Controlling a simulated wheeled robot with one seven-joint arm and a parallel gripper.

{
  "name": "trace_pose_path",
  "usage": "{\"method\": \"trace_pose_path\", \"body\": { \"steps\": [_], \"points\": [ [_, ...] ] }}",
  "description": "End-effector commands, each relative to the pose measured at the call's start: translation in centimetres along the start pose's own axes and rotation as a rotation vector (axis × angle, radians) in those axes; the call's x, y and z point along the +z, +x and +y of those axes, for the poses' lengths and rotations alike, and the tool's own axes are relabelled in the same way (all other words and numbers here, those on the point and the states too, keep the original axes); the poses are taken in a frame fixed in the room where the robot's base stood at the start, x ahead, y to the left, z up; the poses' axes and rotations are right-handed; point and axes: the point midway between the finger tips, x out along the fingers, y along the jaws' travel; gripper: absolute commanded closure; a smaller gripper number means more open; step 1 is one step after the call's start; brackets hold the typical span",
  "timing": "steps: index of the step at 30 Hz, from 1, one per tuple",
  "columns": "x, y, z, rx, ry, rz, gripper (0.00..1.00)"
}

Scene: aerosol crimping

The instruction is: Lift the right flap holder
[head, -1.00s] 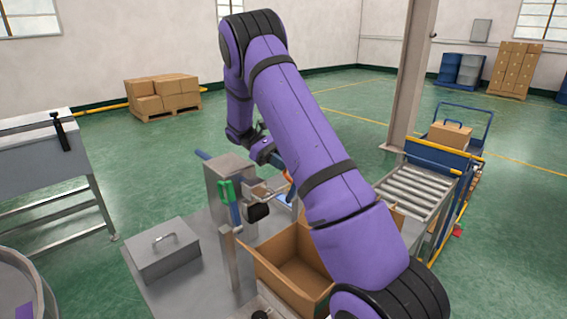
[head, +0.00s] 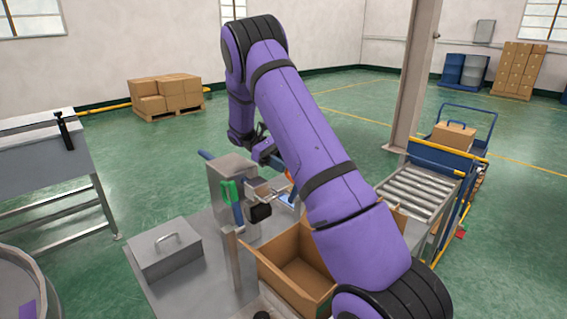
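My gripper (head: 264,151) is in the head view at the end of my purple arm, above the far side of the metal station. My forearm partly hides it, and its fingers are too small to read. Below it stand a grey metal box (head: 222,172), a green part (head: 229,191), a blue handle-like bar (head: 238,214) and thin metal bars with a black block (head: 261,212). An open cardboard box (head: 290,277) stands in front of them, its right side behind my arm. I cannot tell which part is the right flap holder; my arm covers much of that side.
A lidded metal box (head: 165,250) sits on the left of the metal table. A roller conveyor (head: 415,190) and a blue cart (head: 468,150) stand to the right, near a column (head: 414,90). A metal bench (head: 45,150) and a drum (head: 25,285) are on the left.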

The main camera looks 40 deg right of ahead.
Motion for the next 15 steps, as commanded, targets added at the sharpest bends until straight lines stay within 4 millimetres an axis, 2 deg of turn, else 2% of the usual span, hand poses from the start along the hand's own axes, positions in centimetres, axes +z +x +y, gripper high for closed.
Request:
{"method": "trace_pose_path", "body": {
  "steps": [5, 15],
  "points": [
    [-0.1, -1.1, 0.0, 0.001, 0.000, 0.001, 0.61],
    [-0.1, -7.5, 0.0, 0.003, 0.000, 0.002, 0.61]
  ]
}}
